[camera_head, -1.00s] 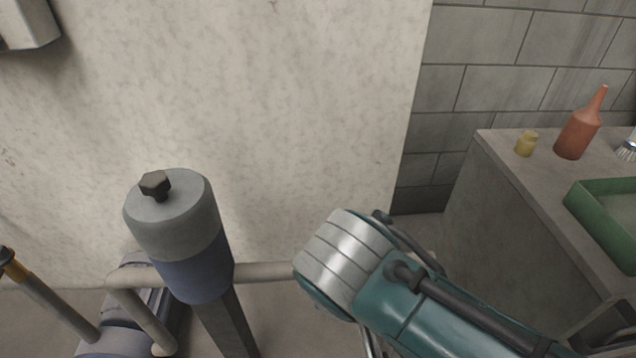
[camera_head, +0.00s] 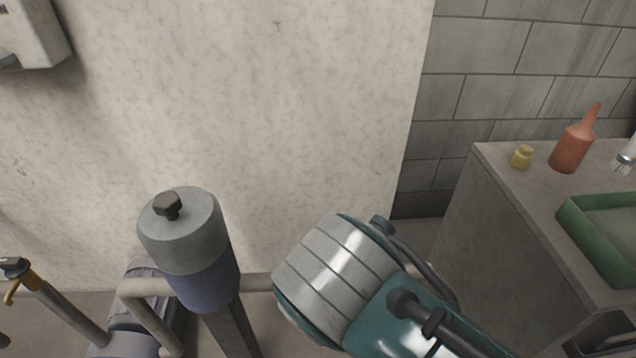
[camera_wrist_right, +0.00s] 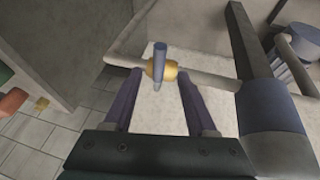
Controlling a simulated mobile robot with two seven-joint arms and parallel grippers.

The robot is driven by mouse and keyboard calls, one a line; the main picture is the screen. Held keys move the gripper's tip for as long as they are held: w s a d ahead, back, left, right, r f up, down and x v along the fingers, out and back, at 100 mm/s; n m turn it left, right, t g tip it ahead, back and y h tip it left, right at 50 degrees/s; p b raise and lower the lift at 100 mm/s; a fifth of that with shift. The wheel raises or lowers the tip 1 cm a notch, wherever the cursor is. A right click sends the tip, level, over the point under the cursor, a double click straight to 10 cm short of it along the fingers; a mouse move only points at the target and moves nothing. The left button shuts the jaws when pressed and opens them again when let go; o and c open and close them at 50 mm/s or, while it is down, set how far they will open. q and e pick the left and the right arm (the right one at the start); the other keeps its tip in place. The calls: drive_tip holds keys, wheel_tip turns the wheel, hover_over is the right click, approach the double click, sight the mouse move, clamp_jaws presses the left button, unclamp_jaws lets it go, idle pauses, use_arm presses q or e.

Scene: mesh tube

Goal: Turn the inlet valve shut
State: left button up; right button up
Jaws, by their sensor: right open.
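A small valve with a brass body (camera_wrist_right: 163,71) and an upright grey-blue lever (camera_wrist_right: 160,52) sits on a pale pipe (camera_wrist_right: 205,81) in the right wrist view. My right gripper (camera_wrist_right: 160,84) is open, its two dark fingers on either side of the valve, with nothing clamped. Whether the fingertips touch the pipe cannot be told. In the head view my right forearm hides this valve and the gripper. My left gripper is not in view.
A grey-capped blue cylinder (camera_head: 195,245) stands on a post left of my right arm. A pipe (camera_head: 257,283) runs behind it along the pale wall. A counter at right holds an orange bottle (camera_head: 571,149), a yellow jar (camera_head: 521,158) and a green tray (camera_head: 578,238).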

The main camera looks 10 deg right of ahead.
drive_tip(key=shift+p+v, duration=0.5)
drive_tip(key=shift+v, duration=1.35)
